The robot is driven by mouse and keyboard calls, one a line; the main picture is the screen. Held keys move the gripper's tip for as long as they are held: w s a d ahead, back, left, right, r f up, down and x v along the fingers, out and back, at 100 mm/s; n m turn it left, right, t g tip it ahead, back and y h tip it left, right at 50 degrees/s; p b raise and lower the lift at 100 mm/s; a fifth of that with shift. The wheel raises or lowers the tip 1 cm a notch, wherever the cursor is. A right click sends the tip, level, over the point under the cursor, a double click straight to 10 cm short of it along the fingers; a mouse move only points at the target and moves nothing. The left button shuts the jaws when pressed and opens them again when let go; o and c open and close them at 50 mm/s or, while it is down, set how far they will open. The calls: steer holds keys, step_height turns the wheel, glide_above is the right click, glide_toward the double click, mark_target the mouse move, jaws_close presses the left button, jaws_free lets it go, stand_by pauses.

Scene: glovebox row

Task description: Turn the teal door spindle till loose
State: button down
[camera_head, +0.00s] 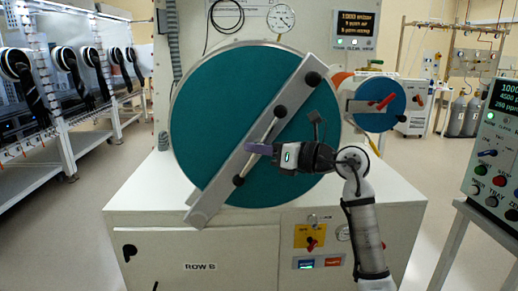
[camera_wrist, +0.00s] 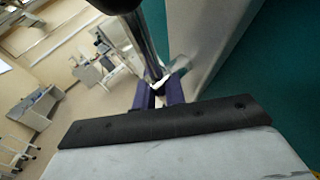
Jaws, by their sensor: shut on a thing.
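The large round teal door (camera_head: 205,110) faces me on the pale cabinet. A grey crossbar (camera_head: 205,200) runs diagonally across it, from lower left to upper right. At its middle is the spindle's thin metal handle rod (camera_head: 267,130), tilted, with black knobs at its ends. My gripper (camera_head: 250,148) reaches in from the right, its purple fingers at the rod. In the wrist view the fingers (camera_wrist: 160,94) are shut on the metal rod (camera_wrist: 146,45), which runs up to a black knob (camera_wrist: 115,4). The fingers partly hide the rod and spindle centre.
A smaller blue round door (camera_head: 375,118) with a red handle (camera_head: 386,101) is to the right. Below are a yellow switch plate (camera_head: 310,236) and the cabinet front (camera_head: 200,245). A control panel (camera_head: 492,150) stands at the right edge. Glove ports line the left; floor between is clear.

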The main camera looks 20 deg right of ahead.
steer(key=shift+f, duration=0.1)
steer(key=c, duration=1.7)
jaws_free()
steer(key=shift+c, duration=0.2)
steer(key=b+v, duration=0.2)
steer(key=v, duration=1.1)
steer(key=shift+s+d+b, duration=0.25)
steer(key=shift+s+b, duration=0.05)
steer(key=shift+a, duration=0.1)
